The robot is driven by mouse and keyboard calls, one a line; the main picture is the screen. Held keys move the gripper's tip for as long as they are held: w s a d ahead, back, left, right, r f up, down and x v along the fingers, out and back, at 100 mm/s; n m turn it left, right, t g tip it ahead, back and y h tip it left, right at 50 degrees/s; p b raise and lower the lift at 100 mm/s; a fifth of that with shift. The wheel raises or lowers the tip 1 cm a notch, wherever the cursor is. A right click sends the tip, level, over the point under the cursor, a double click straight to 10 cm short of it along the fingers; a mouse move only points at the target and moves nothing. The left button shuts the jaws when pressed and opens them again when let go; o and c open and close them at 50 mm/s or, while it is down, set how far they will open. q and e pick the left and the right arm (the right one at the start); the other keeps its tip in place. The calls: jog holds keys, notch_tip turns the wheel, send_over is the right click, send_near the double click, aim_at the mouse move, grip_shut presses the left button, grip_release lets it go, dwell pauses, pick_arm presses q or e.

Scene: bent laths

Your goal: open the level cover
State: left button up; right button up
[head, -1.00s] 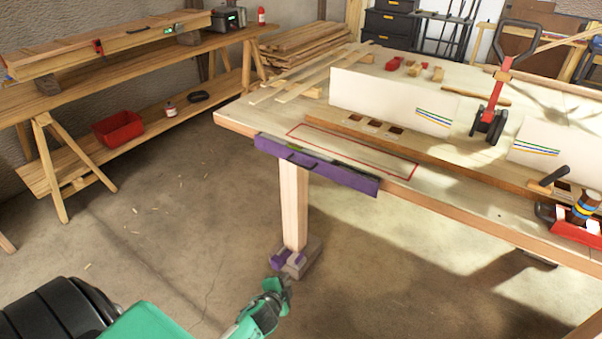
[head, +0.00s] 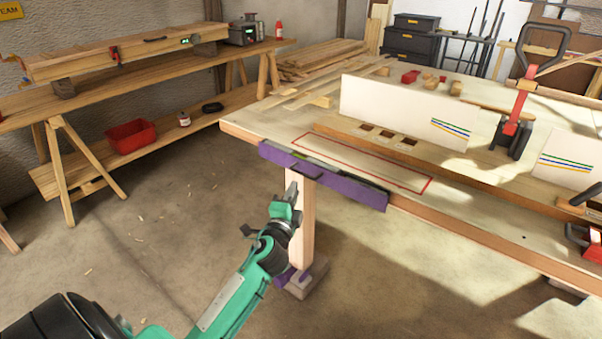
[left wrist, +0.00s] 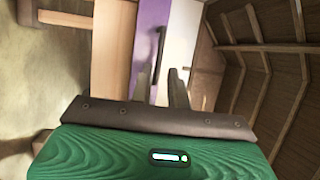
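The purple level cover (head: 335,184) is a long panel along the near-left edge of the workbench. It hangs against the front edge, with a thin level showing along its top. In the left wrist view the purple panel (left wrist: 148,22) shows upright with a dark bar handle (left wrist: 158,46) on it. My left gripper (head: 289,194) is just below and in front of the cover's left half, apart from it as far as I can tell. In the left wrist view its two fingers (left wrist: 160,78) are spread with nothing between them. My right gripper is out of view.
The workbench (head: 480,222) holds a red outlined rectangle, a slotted wooden lath and white boards behind the cover. A bench leg (head: 303,225) stands close behind my left gripper. A side bench (head: 100,95) with a red bin (head: 130,136) is at left.

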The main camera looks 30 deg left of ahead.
aim_at(301, 173)
pick_arm(q)
jog(key=x, duration=0.8)
jog(key=shift+f, duration=0.1)
jog(key=shift+c, duration=0.3)
grip_shut()
